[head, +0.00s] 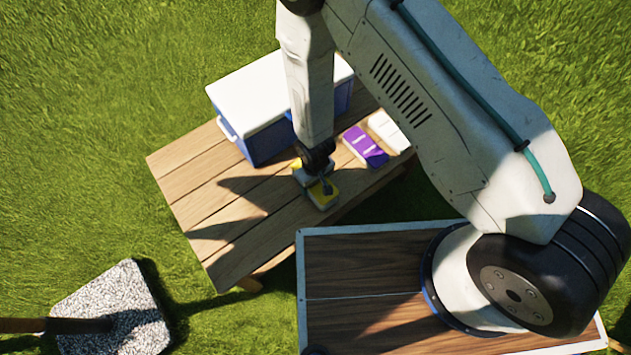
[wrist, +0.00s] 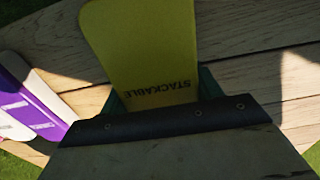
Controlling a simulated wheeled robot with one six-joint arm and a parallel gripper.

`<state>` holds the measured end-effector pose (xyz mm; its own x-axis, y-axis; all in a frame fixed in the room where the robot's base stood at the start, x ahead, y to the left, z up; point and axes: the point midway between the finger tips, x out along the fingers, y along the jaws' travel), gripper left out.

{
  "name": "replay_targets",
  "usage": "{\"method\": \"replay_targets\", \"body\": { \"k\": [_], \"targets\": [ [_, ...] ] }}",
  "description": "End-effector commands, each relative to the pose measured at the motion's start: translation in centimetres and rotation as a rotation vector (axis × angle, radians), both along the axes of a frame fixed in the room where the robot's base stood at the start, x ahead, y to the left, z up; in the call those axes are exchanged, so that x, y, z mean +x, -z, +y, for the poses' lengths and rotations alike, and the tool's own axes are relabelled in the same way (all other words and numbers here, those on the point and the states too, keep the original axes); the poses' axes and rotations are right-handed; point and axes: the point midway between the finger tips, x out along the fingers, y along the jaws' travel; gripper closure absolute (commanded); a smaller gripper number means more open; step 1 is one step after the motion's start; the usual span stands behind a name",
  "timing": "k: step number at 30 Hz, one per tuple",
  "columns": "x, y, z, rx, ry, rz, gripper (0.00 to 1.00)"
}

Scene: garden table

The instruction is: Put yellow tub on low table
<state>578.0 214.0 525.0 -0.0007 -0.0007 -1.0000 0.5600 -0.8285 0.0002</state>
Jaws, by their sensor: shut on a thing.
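The yellow tub (head: 323,197) is in my gripper (head: 318,183), at the right front part of the low wooden table (head: 192,165). In the wrist view the tub (wrist: 140,50) is a flat yellow face with the word STACKABLE, upside down, between the dark jaws (wrist: 160,105). My gripper is shut on it. Part of the tub is hidden behind the gripper in the head view. I cannot tell whether its underside touches the planks.
A blue and white cooler (head: 262,95) stands at the table's back. A purple and white tub (head: 364,147) and a white tub (head: 389,131) are to the right. The table's left planks are bare. A paving slab (head: 110,310) lies on the grass.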

Motion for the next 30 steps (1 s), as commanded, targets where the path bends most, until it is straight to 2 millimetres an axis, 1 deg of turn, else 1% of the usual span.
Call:
{"method": "replay_targets", "body": {
  "k": [5,9,10,11,12,20,23,26,30],
  "targets": [
    [0.0,-0.1,0.1,0.001,0.000,-0.002,0.74],
    [0.0,0.2,0.1,0.001,0.000,-0.001,0.74],
    [0.0,0.2,0.1,0.001,0.000,-0.001,0.28],
    [0.0,0.2,0.1,0.001,0.000,-0.001,0.20],
    [0.0,0.2,0.1,0.001,0.000,-0.001,0.15],
    [0.0,0.1,0.1,0.001,0.000,-0.001,0.15],
    [0.1,-0.4,0.1,0.001,0.000,-0.002,0.15],
    [0.1,-1.6,0.1,0.002,0.000,-0.002,0.15],
    [0.1,-4.4,0.1,0.003,0.001,-0.004,0.15]
  ]
}}
